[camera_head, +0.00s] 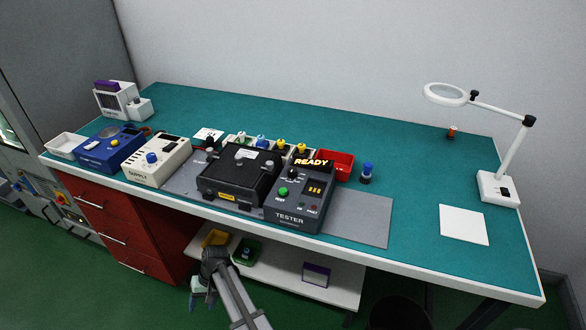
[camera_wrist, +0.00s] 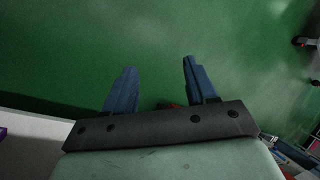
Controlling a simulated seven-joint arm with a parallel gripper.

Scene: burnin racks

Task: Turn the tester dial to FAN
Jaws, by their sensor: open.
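The tester (camera_head: 298,205) is a dark grey box on the bench, right of a black case. Its sloped face carries a black dial (camera_head: 293,174) at the upper left, a green button (camera_head: 283,192), and a small display with yellow bars. READY floats in glowing letters above it. The dial's setting is too small to read. My gripper (camera_head: 203,290) is low in front of the bench, below the tabletop edge and well apart from the tester. In the wrist view its two blue fingers (camera_wrist: 158,82) are spread and empty over the green floor.
The black case (camera_head: 238,178) and the cream supply unit (camera_head: 157,160) stand left of the tester. A red bin (camera_head: 335,164) and a blue-capped bottle (camera_head: 366,174) stand behind it. A lower shelf (camera_head: 285,284) holds small bins.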

